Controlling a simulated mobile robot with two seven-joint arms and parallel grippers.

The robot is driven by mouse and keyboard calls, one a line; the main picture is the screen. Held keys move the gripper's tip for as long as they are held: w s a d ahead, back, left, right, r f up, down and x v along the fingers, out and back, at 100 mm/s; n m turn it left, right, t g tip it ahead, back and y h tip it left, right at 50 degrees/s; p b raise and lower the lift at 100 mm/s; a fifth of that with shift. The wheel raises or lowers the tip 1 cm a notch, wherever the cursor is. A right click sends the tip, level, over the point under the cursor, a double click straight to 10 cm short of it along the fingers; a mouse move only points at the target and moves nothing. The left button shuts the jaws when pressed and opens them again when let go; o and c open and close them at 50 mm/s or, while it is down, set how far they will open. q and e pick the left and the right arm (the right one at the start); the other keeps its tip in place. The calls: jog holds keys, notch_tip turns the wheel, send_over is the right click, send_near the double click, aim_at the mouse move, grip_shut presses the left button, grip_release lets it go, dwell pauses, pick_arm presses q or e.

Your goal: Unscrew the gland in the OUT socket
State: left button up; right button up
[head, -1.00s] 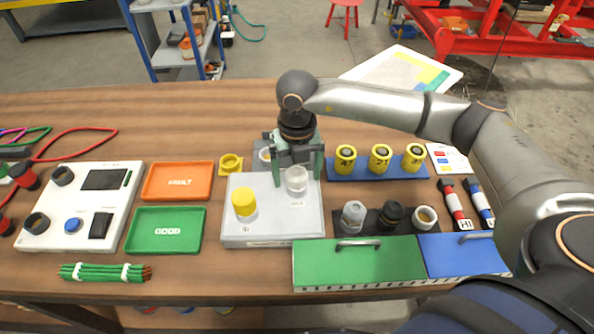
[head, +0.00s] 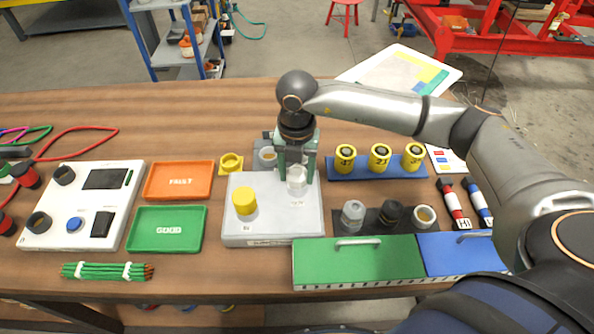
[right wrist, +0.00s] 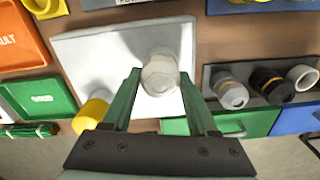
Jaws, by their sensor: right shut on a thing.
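The pale grey hex gland (head: 297,181) stands upright at the right of the light grey block (head: 262,230); the label by it is too small to read. It also shows in the right wrist view (right wrist: 160,74), from above, between my green fingers. My right gripper (head: 297,170) reaches down from behind and is shut on this gland. The fingers hide part of its sides. A yellow capped piece (head: 244,201) stands at the left of the same block, apart from the gripper. My left gripper is not in view.
A dark rack (head: 380,219) with several glands stands right of the block, behind green (head: 355,262) and blue (head: 465,255) lids. A blue rack (head: 375,172) with yellow pieces is behind. Orange (head: 180,181) and green (head: 167,229) trays lie left.

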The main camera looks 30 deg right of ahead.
jog(key=c, duration=0.7)
jog(key=shift+f+n+b, duration=0.2)
jog(key=shift+n+b, duration=0.45)
jog(key=shift+n, duration=0.45)
jog(key=shift+r+n+b, duration=0.15)
jog(key=shift+n+b, duration=0.2)
jog(key=shift+n, duration=0.85)
jog(key=n+b, duration=0.1)
jog(key=n, duration=0.2)
jog(key=shift+b, duration=0.35)
jog(key=shift+n, duration=0.8)
jog(key=o, duration=1.4)
